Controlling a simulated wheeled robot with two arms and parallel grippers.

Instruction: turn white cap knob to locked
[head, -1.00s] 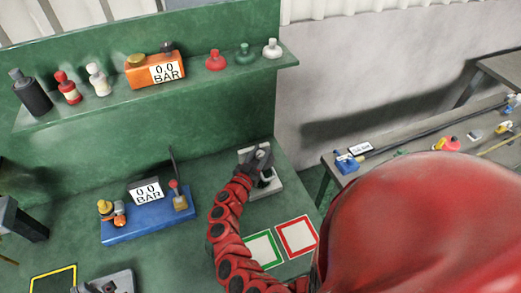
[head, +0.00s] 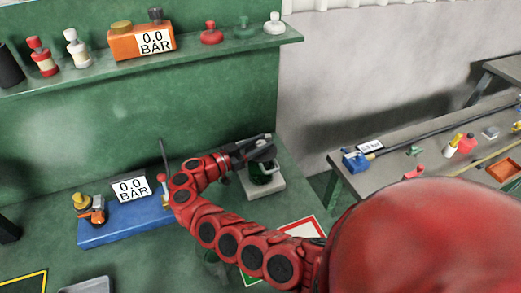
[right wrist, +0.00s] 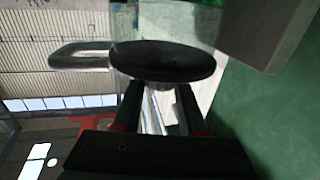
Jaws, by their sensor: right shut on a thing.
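My right gripper (head: 262,154) is at a small device (head: 265,182) with a pale grey base on the green bench. In the right wrist view, its two fingers (right wrist: 158,94) are shut on a dark, flat, round knob (right wrist: 163,61). A looped metal handle (right wrist: 80,56) sits beside the knob, and a clear body is behind it. The knob looks dark here; I cannot make out a white cap or its lock marking. A white-capped piece (head: 274,22) stands on the shelf, away from the gripper. My left gripper is not in view.
A blue gauge block (head: 125,222) reading 0.0 BAR stands left of my right arm. An orange gauge block (head: 140,42) and several bottles are on the green shelf (head: 200,62). A grey side table (head: 400,172) with small parts is at right.

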